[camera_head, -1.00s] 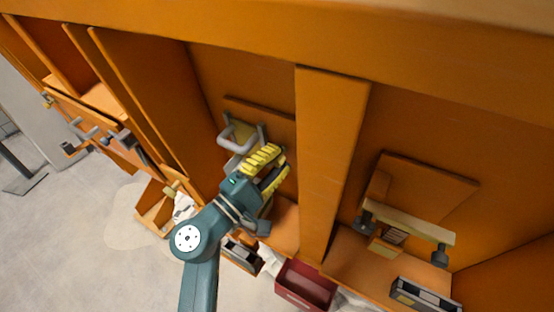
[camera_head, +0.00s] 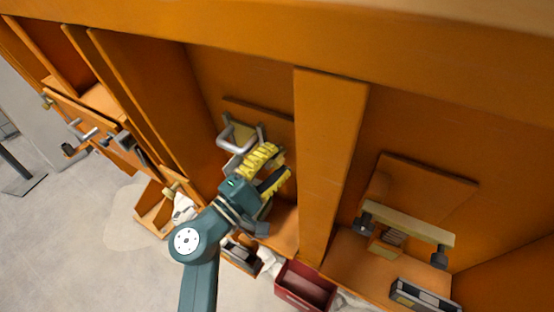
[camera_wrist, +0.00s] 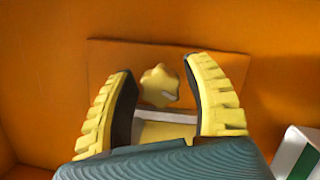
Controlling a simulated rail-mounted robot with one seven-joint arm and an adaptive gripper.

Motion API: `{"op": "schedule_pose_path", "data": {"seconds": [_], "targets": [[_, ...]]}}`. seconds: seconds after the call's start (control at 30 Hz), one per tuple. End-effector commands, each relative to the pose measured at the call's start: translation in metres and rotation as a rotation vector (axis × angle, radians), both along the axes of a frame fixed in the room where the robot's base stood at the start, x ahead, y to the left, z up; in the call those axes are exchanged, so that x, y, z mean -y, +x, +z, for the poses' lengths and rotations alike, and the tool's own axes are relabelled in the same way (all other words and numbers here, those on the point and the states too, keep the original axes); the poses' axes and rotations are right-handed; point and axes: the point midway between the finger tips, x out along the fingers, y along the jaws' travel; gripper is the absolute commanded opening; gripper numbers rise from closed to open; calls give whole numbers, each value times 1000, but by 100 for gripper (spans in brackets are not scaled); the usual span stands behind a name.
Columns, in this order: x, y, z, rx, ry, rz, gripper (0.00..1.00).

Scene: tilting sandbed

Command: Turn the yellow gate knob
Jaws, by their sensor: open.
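The yellow gate knob (camera_wrist: 159,86) shows in the wrist view as a lobed knob in front of an orange panel (camera_wrist: 110,52). My gripper (camera_wrist: 160,78) is open, with one yellow-padded finger on each side of the knob in that view. I cannot tell whether either finger touches it. In the head view my gripper (camera_head: 275,166) is at the left bay, just below and right of a grey handle (camera_head: 236,138). The knob is hidden there behind the gripper.
An orange post (camera_head: 330,160) stands right of my gripper. A right bay holds a pale bar (camera_head: 408,222) with dark ends. A dark red bin (camera_head: 304,286) is below. A white and green object (camera_wrist: 300,152) is at lower right in the wrist view.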

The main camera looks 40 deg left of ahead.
Motion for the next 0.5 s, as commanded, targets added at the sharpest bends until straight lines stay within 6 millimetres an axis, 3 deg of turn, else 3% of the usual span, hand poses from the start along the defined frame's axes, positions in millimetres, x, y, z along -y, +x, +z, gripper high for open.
{"op": "schedule_pose_path", "data": {"seconds": [0.5], "targets": [[2, -104, -28, -1, -2, 3, 51]]}}
